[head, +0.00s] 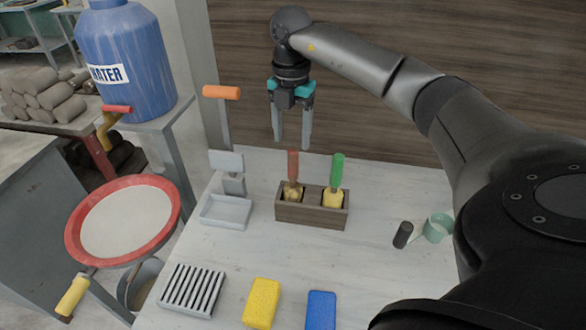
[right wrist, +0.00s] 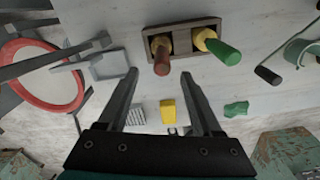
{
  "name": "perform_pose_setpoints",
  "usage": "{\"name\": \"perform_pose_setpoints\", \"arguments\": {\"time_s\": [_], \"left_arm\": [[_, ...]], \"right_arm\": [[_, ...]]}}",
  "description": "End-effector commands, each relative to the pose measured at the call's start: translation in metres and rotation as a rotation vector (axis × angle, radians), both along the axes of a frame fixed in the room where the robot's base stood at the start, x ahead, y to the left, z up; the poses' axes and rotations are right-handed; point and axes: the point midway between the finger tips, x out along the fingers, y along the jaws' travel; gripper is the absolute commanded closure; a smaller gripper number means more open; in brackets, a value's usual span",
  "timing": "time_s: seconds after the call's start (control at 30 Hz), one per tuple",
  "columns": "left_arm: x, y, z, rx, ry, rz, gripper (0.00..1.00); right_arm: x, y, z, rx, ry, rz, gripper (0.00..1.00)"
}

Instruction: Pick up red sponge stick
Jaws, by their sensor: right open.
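The red sponge stick (head: 293,168) stands upright in the left slot of a wooden holder (head: 312,213), its sponge end down. A green sponge stick (head: 337,170) stands in the right slot. My right gripper (head: 292,146) is open and empty, pointing down above and just behind the red stick. In the right wrist view the red stick (right wrist: 161,58) lies beyond the open fingertips (right wrist: 158,72), apart from them. The green stick also shows in the right wrist view (right wrist: 222,50). My left gripper is not in view.
A metal tray (head: 226,211) and an orange-handled tool (head: 222,93) stand left of the holder. A slatted rack (head: 193,290), yellow sponge (head: 262,302) and blue sponge (head: 321,309) lie in front. A dark cylinder (head: 403,235) and green cup (head: 438,228) are to the right.

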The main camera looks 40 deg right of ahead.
Motion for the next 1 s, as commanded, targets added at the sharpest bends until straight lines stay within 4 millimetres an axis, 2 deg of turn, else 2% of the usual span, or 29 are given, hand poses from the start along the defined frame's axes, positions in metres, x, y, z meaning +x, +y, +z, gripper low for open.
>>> {"name": "perform_pose_setpoints", "arguments": {"time_s": [0.03,0.1,0.37,0.7,1.0], "left_arm": [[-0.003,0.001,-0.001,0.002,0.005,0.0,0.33],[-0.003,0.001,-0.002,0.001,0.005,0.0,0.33],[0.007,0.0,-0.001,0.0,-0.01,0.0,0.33],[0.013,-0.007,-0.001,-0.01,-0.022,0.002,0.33],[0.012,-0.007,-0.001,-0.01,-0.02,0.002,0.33]], "right_arm": [[-0.001,0.0,-0.012,0.0,0.005,0.0,0.33],[-0.001,0.0,-0.024,0.001,0.004,0.0,0.33],[-0.001,0.0,-0.044,0.0,0.0,0.0,0.33],[-0.005,0.0,-0.088,0.001,0.001,-0.001,0.33],[-0.005,0.0,-0.092,0.0,-0.001,0.0,0.35]]}}
